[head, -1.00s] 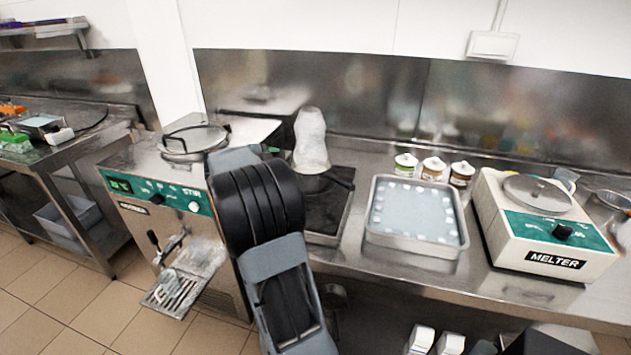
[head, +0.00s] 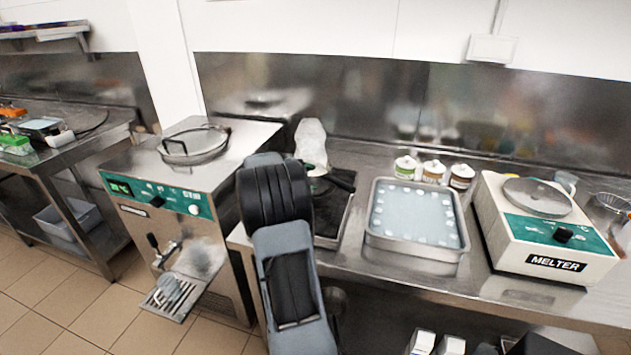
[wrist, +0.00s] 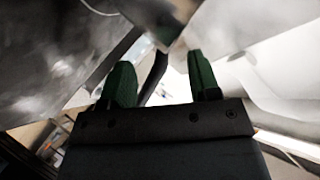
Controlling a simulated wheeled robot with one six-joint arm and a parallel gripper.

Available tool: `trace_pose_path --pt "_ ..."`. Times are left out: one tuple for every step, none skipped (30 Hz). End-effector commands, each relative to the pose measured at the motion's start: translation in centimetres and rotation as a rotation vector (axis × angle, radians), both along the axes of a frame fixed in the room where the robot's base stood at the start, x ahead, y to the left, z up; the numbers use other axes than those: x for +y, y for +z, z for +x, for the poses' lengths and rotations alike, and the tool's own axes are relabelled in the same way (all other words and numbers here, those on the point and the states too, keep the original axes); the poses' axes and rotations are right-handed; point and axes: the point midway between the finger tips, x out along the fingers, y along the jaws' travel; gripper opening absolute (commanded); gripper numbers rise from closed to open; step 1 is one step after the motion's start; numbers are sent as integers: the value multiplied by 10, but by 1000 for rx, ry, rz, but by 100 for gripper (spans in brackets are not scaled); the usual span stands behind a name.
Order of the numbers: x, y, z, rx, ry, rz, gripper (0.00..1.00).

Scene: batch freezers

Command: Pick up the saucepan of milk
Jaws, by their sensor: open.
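The saucepan (head: 318,171) stands on the dark hob plate (head: 331,208) in the head view, partly hidden behind my arm. Its dark handle (head: 342,183) points to the right and toward the front. In the wrist view my gripper (wrist: 159,61) is open, with two green fingers apart. A dark bar, which looks like the handle (wrist: 154,77), shows between the fingers; I cannot tell whether either finger touches it. In the head view the gripper is mostly hidden by my arm, close to the pan.
A batch freezer (head: 170,212) stands left of the hob. A metal tray (head: 416,248), several small jars (head: 433,171) and a white melter (head: 548,225) are to the right. A steel backsplash (head: 380,110) runs behind the counter.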

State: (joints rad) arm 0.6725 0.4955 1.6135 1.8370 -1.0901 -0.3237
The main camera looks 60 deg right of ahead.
Motion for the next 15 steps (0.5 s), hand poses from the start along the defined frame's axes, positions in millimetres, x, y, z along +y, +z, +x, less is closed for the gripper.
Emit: trace_pose_path --pt "-5 -2 -2 1 -2 1 56" --pt "-8 -3 -3 1 -3 1 56" --pt "-12 -5 -5 2 -3 0 56" --pt "-16 -6 -7 2 -3 0 56" --pt "-20 -8 -8 1 -3 1 56" --pt "-24 -11 -10 2 -3 2 56" --pt "-28 -13 -11 2 -4 1 56" --pt "-31 -14 -13 0 -4 1 56" --pt "-35 -16 -13 1 -1 0 56" --pt "-37 -17 -14 0 -1 1 56" --pt "-38 -18 -15 0 -1 1 56" --pt "-39 -18 -15 0 0 0 56" --pt "-39 -19 -15 0 0 0 56" --pt "-39 -18 -15 0 0 0 56" --pt "-39 -18 -15 0 0 0 56"
